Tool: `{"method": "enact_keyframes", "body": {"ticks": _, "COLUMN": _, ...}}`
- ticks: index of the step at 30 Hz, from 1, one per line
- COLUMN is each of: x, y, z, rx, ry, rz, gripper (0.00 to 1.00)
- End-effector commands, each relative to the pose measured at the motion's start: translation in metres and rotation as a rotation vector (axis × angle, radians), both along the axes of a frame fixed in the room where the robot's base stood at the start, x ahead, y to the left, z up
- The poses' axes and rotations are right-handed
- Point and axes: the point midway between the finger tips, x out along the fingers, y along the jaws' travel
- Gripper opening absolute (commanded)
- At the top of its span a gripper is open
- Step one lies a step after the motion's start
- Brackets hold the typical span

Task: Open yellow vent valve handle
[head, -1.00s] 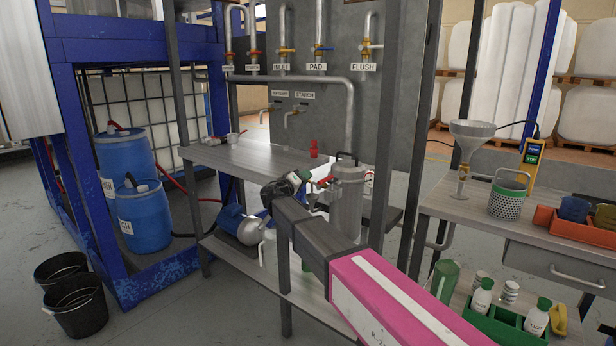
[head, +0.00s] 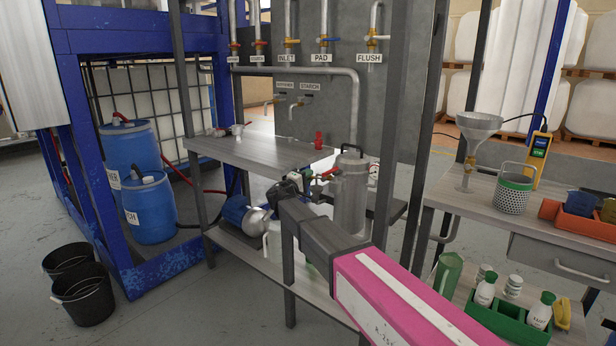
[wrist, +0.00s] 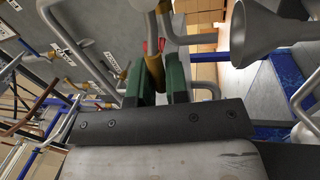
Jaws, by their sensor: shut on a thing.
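In the wrist view my gripper (wrist: 152,78) has its two green fingers close together with a yellow-gold piece (wrist: 155,68) between them. It looks like the yellow vent valve handle, but the fingers hide most of it. A little red shows just beyond the fingertips. In the head view my gripper (head: 304,182) is at the left side of the grey metal vessel (head: 350,198), by small red and white fittings. The yellow handle cannot be made out there.
A grey bench (head: 260,152) stands behind my gripper, with a red fitting (head: 319,140) on it. Labelled pipes with valves hang on the grey panel (head: 300,105) above. At right a workbench (head: 470,200) holds a funnel (head: 477,128) and a perforated basket (head: 513,193).

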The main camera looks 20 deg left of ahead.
Motion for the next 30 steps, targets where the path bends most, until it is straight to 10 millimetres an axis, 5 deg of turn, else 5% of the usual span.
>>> {"method": "enact_keyframes", "body": {"ticks": 9, "x": 0.0, "y": 0.001, "z": -0.001, "rx": 0.0, "ry": 0.001, "rz": 0.001, "gripper": 0.0}}
{"method": "enact_keyframes", "body": {"ticks": 10, "x": 0.0, "y": 0.001, "z": -0.001, "rx": 0.001, "ry": 0.001, "rz": 0.001, "gripper": 0.18}}
{"method": "enact_keyframes", "body": {"ticks": 12, "x": 0.0, "y": 0.001, "z": -0.001, "rx": 0.001, "ry": 0.001, "rz": 0.001, "gripper": 0.39}}
{"method": "enact_keyframes", "body": {"ticks": 23, "x": -0.004, "y": 0.002, "z": -0.001, "rx": 0.001, "ry": 0.001, "rz": 0.001, "gripper": 0.39}}
{"method": "enact_keyframes", "body": {"ticks": 30, "x": -0.038, "y": 0.015, "z": -0.008, "rx": 0.0, "ry": 0.001, "rz": 0.003, "gripper": 0.39}}
